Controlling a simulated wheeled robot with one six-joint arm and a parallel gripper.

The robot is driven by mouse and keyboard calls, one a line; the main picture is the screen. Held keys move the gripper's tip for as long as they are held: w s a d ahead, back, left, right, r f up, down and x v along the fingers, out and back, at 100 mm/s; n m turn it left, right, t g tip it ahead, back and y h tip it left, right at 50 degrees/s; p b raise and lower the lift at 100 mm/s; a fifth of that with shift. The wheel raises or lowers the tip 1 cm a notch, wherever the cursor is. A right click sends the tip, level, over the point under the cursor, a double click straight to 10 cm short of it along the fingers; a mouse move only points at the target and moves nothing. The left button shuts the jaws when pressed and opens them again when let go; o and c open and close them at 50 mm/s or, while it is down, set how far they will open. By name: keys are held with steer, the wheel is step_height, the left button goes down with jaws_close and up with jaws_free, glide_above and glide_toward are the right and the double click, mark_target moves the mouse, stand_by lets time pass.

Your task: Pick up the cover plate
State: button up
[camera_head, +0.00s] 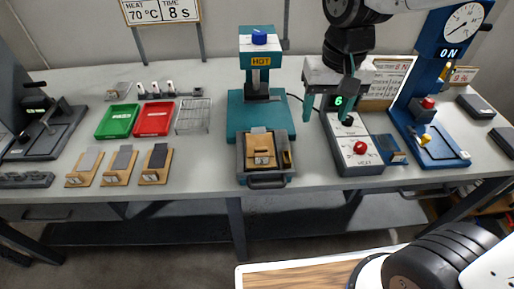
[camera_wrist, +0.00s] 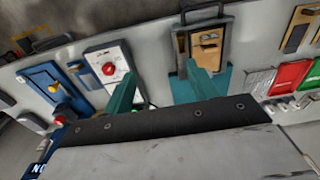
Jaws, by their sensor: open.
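No part is clearly marked as the cover plate. Flat plates lean on wooden stands at the left: a light grey one (camera_head: 86,160), a mid grey one (camera_head: 123,159) and a dark one (camera_head: 158,157). A tan wooden fixture (camera_head: 260,151) sits in a dark handled tray (camera_head: 266,183) before the teal press; the tray also shows in the wrist view (camera_wrist: 183,43).
The teal press (camera_head: 239,106) marked HOT stands left of my gripper. Green (camera_head: 117,121), red (camera_head: 154,119) and wire (camera_head: 193,115) trays lie left. Bare bench lies between the stands and tray.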

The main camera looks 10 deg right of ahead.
glide_above(261, 148)
steer(key=shift+g, duration=0.3)
steer(key=f, duration=0.9)
steer(key=shift+s+d, duration=0.1)
steer(key=shift+s, duration=0.2)
steer(key=f, duration=0.8)
steer(key=shift+w+f, duration=0.25)
steer(key=shift+w, duration=0.1)
steer(key=c, duration=1.1)
